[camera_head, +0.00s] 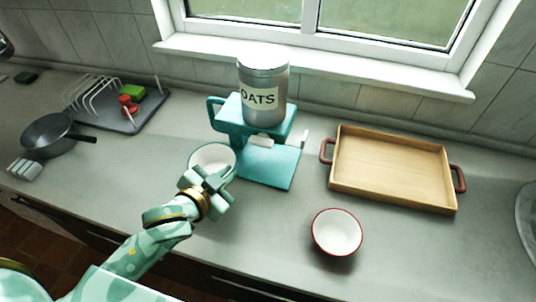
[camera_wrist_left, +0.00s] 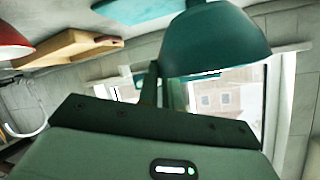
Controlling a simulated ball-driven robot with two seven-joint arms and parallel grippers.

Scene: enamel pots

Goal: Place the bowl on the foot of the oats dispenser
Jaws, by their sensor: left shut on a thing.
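The oats dispenser (camera_head: 264,92) is a grey canister labelled OATS on a teal stand. Its flat teal foot (camera_head: 272,170) reaches forward and is bare. My left gripper (camera_head: 222,178) is shut on the near right rim of a bowl (camera_head: 211,157), white inside and dark green outside. The bowl is just left of the foot; whether it touches the counter cannot be told. In the left wrist view the green bowl (camera_wrist_left: 218,42) fills the upper middle, with a teal surface (camera_wrist_left: 135,12) beyond it. My right gripper is not in view.
A red-rimmed white bowl (camera_head: 336,232) stands front right. A wooden tray (camera_head: 392,172) with red handles lies right of the dispenser. A dish rack (camera_head: 120,108), a dark pan (camera_head: 47,135) and a white item (camera_head: 25,168) are at left. The counter front is mostly clear.

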